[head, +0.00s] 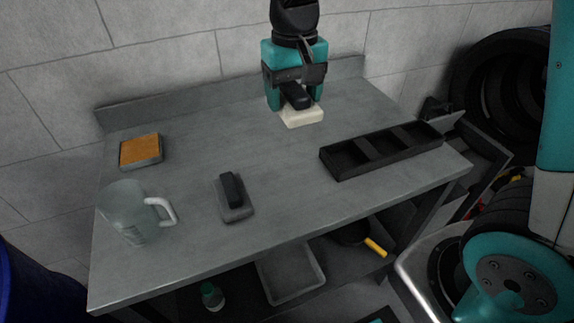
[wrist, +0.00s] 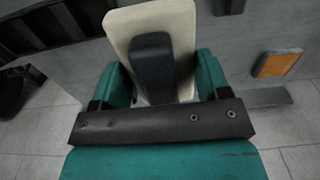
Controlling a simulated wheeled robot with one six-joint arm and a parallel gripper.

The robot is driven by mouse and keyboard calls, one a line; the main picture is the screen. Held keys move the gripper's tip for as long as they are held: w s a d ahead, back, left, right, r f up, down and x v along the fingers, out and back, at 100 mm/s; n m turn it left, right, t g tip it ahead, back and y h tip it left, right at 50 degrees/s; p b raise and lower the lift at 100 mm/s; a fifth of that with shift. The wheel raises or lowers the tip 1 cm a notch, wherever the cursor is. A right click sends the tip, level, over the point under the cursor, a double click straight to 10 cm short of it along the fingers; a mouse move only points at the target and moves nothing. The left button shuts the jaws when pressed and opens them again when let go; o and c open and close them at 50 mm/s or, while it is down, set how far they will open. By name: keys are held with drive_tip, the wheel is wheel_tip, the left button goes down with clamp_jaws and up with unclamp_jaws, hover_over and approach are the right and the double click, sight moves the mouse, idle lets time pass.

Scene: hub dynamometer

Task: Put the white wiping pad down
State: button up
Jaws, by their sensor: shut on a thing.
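The white wiping pad (head: 302,117) is a cream block with a dark handle. My teal and black gripper (head: 294,93) is shut on its handle near the back of the workbench. In the head view the pad is low over the bench top or touching it; I cannot tell which. In the wrist view the white pad (wrist: 178,22) and its dark handle (wrist: 153,62) show between the teal fingers of my gripper (wrist: 152,85). The fingers partly hide the handle in the head view.
The grey workbench (head: 190,237) also holds a black three-compartment tray (head: 335,172), a dark-handled grey pad (head: 235,212), an orange-topped block (head: 140,149) and a clear jug (head: 125,212). The bench middle is clear. A lower shelf holds a grey bin (head: 318,277). A raised lip runs along the back.

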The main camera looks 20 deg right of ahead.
sight(292, 182)
wheel_tip(292, 182, down, 19)
drive_tip(key=shift+a+f+b, duration=0.1)
drive_tip(key=shift+f+b, duration=0.05)
drive_tip(key=shift+b, duration=0.35)
drive_tip(key=shift+f, duration=0.1)
drive_tip(key=shift+f, duration=0.15)
drive_tip(key=o, duration=0.8)
drive_tip(key=shift+o, duration=0.2)
